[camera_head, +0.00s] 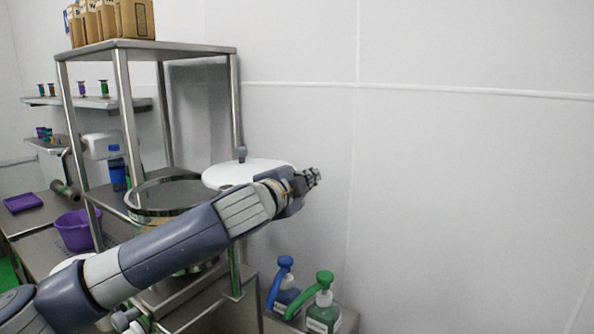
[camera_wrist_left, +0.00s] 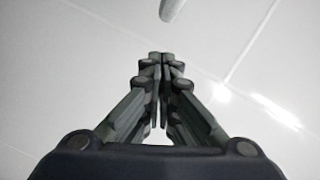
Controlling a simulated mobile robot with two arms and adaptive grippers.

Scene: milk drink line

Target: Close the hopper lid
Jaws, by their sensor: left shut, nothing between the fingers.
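The hopper (camera_head: 140,212) is a round metal vessel with a shiny rim, standing in the steel frame. Its dark top opening shows. The white round lid (camera_head: 235,172) sits off to the right of the opening, near an upright post, roughly level. My left arm crosses in front of the hopper and hides its lower part and the lid's near right side. My left gripper (camera_head: 312,177) is shut and empty, just right of the lid's edge in the picture. In the left wrist view its fingers (camera_wrist_left: 162,62) are together. My right gripper is not in view.
A steel rack (camera_head: 122,75) surrounds the hopper, with cardboard boxes (camera_head: 135,18) on top. A purple bucket (camera_head: 73,232) stands at the left. Blue (camera_head: 284,298) and green-topped (camera_head: 323,315) bottles stand below the gripper. A bare white wall is at the right.

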